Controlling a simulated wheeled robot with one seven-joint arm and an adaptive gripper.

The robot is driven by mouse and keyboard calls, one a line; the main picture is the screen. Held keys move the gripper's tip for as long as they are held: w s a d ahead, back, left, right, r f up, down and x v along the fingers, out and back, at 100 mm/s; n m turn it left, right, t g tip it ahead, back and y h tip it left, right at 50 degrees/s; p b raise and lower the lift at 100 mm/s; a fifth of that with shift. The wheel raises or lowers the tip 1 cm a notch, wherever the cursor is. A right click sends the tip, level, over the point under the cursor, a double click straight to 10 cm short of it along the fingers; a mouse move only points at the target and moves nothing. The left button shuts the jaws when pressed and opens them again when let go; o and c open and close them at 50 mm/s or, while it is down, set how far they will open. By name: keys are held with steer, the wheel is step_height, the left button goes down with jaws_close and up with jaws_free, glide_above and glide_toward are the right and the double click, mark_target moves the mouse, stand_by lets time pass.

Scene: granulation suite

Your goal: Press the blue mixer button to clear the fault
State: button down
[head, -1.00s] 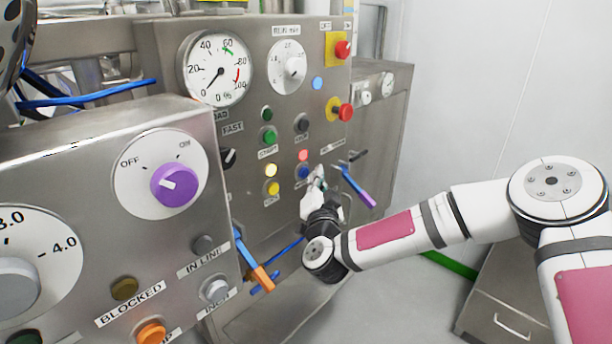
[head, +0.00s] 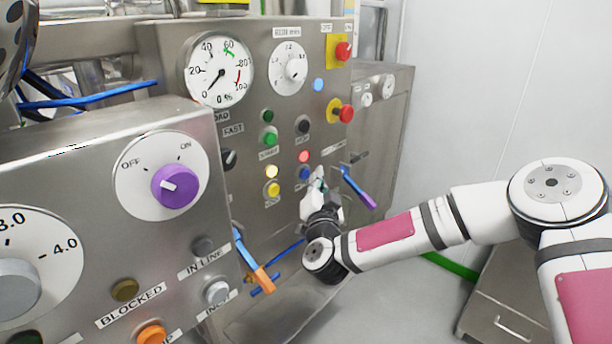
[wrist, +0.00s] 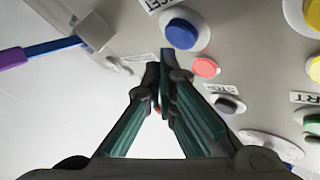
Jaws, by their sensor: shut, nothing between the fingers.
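The blue mixer button (head: 304,172) sits low on the grey mixer panel, just below a red round light. In the wrist view the blue button (wrist: 182,33) is large, on a pale round collar, with a partly cut-off label beside it. My gripper (head: 319,180) is just right of and slightly below the button in the head view. In the wrist view the closed fingertips (wrist: 160,62) are empty and appear close beside the button's collar, not over its face. I cannot tell how far they are from the panel.
A lever with a purple grip (head: 358,188) stands out right of my gripper. Yellow (head: 272,188), green (head: 270,138) and black (head: 302,125) buttons are nearby. A red mushroom button (head: 346,113) is higher up.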

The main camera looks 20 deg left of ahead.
steer(key=shift+a, duration=0.1)
stand_by(0.4)
steer(key=shift+w+a, duration=0.15)
steer(key=shift+a, duration=0.15)
steer(key=shift+w+a, duration=0.15)
steer(key=shift+a, duration=0.25)
stand_by(0.7)
steer(key=shift+d, duration=0.15)
steer(key=shift+s+d+p, duration=0.35)
steer(key=shift+d+p, duration=0.15)
steer(key=shift+d, duration=0.15)
steer(key=shift+s+d+p, duration=0.25)
steer(key=shift+d+p, duration=0.2)
steer(key=shift+d, duration=0.35)
steer(key=shift+s+d+p, duration=0.3)
steer(key=shift+d+p, duration=0.1)
steer(key=shift+d, duration=0.35)
steer(key=shift+s+d+p, duration=0.25)
steer(key=shift+d+p, duration=0.2)
steer(key=shift+d, duration=0.35)
